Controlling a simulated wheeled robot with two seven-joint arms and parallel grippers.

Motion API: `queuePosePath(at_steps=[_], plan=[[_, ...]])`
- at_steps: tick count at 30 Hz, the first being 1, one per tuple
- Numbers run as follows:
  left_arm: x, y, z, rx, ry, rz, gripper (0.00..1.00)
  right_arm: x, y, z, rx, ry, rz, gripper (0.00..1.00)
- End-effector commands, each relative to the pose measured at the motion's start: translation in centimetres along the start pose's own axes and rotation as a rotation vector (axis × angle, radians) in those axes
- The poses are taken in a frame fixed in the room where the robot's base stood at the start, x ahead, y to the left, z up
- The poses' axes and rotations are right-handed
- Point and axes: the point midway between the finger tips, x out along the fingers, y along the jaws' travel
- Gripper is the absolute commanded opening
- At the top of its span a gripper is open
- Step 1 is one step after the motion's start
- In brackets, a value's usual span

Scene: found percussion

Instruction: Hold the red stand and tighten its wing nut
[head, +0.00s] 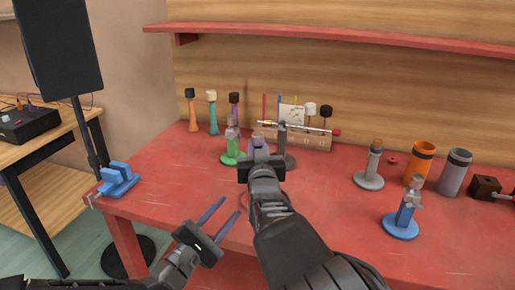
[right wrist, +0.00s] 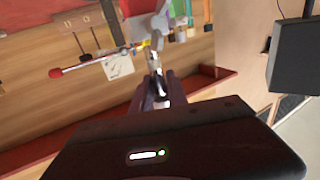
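No plainly red stand shows in either view. No wing nut can be made out clearly. My left gripper (head: 232,205) is open and empty, its two fingers apart over the table's front edge.
On the red table (head: 330,215), a grey stand (head: 370,180), blue stand (head: 402,224), orange can (head: 418,165) and grey can (head: 455,175) stand to the right. A blue clamp-like block (head: 118,180) sits left. A red-ended rod (head: 305,128) lies across the back.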

Motion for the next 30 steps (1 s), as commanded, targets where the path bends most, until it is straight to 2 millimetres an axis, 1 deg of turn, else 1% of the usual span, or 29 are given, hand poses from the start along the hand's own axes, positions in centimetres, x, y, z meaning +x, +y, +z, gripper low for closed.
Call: queuePosePath(at_steps=[1,6,30], plan=[[0.00,0.00,0.00,0.000,0.000,0.000,0.36,-0.01,0.00,-0.01,0.000,0.000,0.000,0.14],[0.00,0.00,0.00,0.000,0.000,0.000,0.36,-0.01,0.01,-0.01,0.000,0.000,0.000,0.00],[0.00,0.00,0.00,0.000,0.000,0.000,0.36,-0.01,0.01,-0.03,0.000,0.001,0.000,0.00]])
